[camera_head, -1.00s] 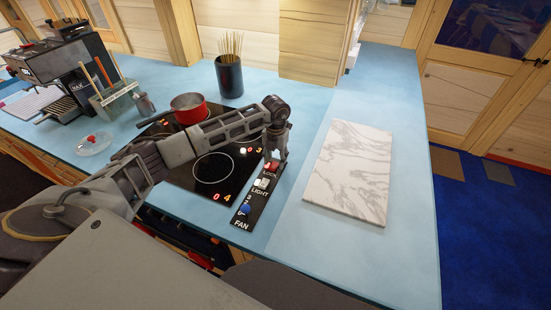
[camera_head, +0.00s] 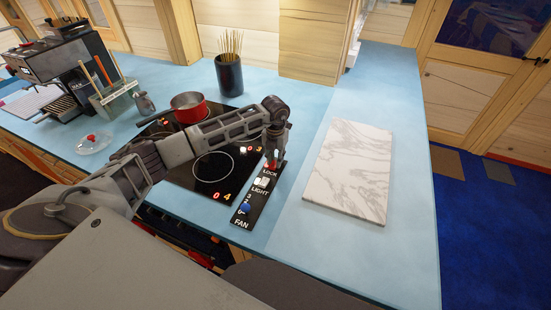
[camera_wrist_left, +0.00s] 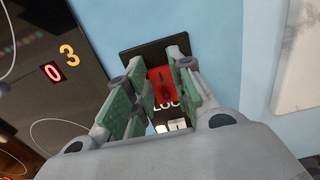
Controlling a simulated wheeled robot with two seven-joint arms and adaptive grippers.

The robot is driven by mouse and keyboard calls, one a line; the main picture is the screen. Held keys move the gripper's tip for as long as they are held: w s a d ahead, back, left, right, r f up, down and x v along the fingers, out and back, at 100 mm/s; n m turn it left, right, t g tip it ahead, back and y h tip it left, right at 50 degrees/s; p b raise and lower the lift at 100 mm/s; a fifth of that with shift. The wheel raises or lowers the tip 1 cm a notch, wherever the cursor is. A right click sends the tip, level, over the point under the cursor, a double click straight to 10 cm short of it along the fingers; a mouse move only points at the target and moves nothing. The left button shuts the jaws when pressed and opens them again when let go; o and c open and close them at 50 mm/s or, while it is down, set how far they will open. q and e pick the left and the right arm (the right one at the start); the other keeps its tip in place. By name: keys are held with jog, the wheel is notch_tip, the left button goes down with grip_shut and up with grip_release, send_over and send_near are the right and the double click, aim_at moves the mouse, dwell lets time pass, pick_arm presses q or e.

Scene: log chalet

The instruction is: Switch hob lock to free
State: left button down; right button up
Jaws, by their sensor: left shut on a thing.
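The hob lock is a red rocker switch (camera_wrist_left: 161,78) on a black panel, with white letters reading LOCK beside it. In the head view my left gripper (camera_head: 274,158) points down over this switch and hides most of it. In the left wrist view the green-padded fingers of my left gripper (camera_wrist_left: 150,97) stand on either side of the red rocker, shut on it. A white mark shows on the rocker; I cannot tell which way it is tilted. The black hob (camera_head: 213,167) lies to the left, with red digits lit. My right gripper is not in view.
A red pot (camera_head: 188,108) stands on the hob. A marble board (camera_head: 350,170) lies right of the panel. A dark holder of sticks (camera_head: 229,75) stands behind.

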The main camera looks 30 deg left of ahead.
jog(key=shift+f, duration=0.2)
pick_arm(q)
jog(key=shift+s+t+b, duration=0.2)
jog(key=shift+t+b, duration=0.7)
jog(key=shift+b, duration=0.05)
jog(key=shift+s+r+t+b, duration=0.15)
jog(key=shift+t+b, duration=0.45)
jog(key=shift+b, duration=0.3)
jog(key=shift+t+b, duration=0.3)
jog(key=shift+b, duration=0.35)
jog(key=shift+s+r+b, duration=0.1)
jog(key=shift+b, duration=0.2)
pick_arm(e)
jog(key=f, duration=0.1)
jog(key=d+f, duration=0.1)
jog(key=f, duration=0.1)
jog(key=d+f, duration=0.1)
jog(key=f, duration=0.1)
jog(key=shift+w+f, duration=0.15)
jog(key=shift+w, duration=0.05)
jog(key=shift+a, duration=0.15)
pick_arm(q)
jog(key=c, duration=1.6)
grip_release()
jog(key=shift+c, duration=0.2)
jog(key=o, duration=0.4)
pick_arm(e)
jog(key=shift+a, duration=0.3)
